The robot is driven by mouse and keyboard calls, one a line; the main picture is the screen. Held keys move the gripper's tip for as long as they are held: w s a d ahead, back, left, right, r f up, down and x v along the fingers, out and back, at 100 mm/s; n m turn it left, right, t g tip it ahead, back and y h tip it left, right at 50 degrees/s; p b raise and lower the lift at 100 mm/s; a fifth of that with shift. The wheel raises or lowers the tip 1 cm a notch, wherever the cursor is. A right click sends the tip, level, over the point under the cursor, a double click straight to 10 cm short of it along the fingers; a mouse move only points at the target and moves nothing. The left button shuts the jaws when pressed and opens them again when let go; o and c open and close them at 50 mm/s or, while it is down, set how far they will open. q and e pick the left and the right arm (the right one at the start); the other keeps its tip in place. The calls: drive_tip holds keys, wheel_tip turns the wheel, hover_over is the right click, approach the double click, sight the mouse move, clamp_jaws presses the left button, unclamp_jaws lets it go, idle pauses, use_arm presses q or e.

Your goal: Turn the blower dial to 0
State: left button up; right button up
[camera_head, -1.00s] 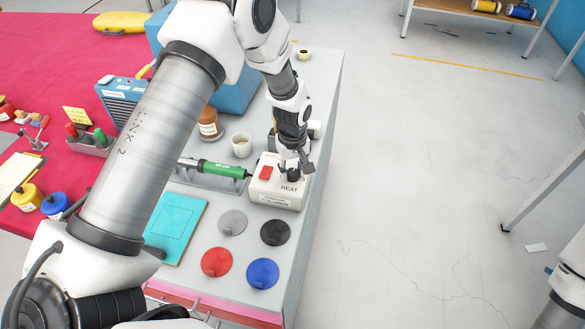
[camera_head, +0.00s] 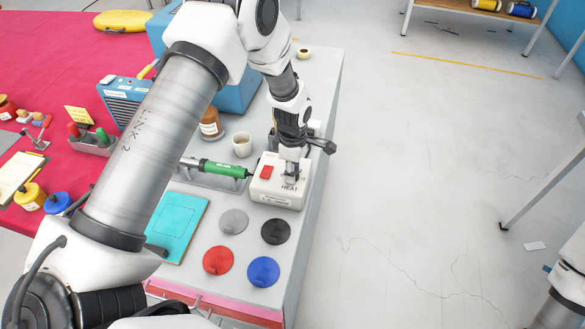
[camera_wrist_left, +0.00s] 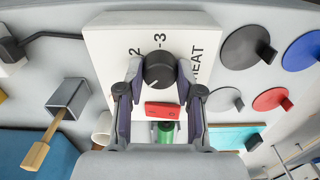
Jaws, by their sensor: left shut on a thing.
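The blower's control box (camera_head: 264,192) is white, with a red rocker switch (camera_head: 266,172) and the word HEAT, and stands near the right edge of the grey bench. In the left wrist view its black round dial (camera_wrist_left: 160,70) sits between the two fingers of my left gripper (camera_wrist_left: 161,72), which is shut on it. The numbers 2 and 3 show beside the dial; a 0 is not visible. My right gripper is out of view.
A green-handled blower (camera_head: 222,169) lies left of the box. A white cup (camera_head: 242,145) and a brown jar (camera_head: 210,125) stand behind. Grey, black, red and blue discs (camera_head: 263,271) lie in front, beside a turquoise sheet (camera_head: 180,228). Open floor lies to the right.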

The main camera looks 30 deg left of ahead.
use_arm(q)
drive_tip(key=n, duration=0.4)
drive_tip(key=shift+n, duration=0.3)
drive_tip(key=n+p, duration=0.1)
drive_tip(key=n, duration=0.3)
drive_tip(key=shift+n, duration=0.4)
drive_tip(key=o, duration=1.2)
drive_tip(key=shift+c, duration=0.2)
drive_tip(key=shift+r, duration=0.1)
wheel_tip(320, 180, up, 12)
